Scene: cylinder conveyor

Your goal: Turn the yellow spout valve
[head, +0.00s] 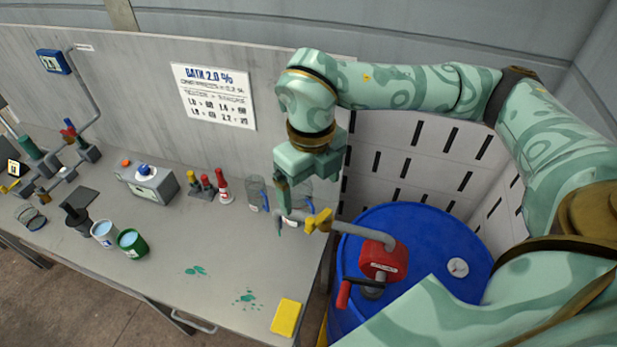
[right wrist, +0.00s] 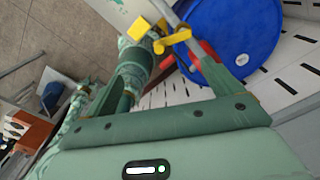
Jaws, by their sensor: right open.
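The yellow spout valve (head: 318,221) sits on the grey spout pipe (head: 352,231) that runs from the red pump (head: 382,262) on the blue drum (head: 440,240). My right gripper (head: 288,200) points down at the left of the valve, close to it, with clear glass jars behind. In the right wrist view the valve (right wrist: 173,39) shows just beyond the open, empty fingers (right wrist: 162,62). Whether a finger touches it I cannot tell.
A yellow sponge (head: 286,317) lies at the bench's front right corner. Clear jars (head: 258,192) stand near my right gripper. A green cup (head: 131,242) and a white cup (head: 104,233) stand farther left. The middle of the bench (head: 190,230) is mostly clear, with green stains.

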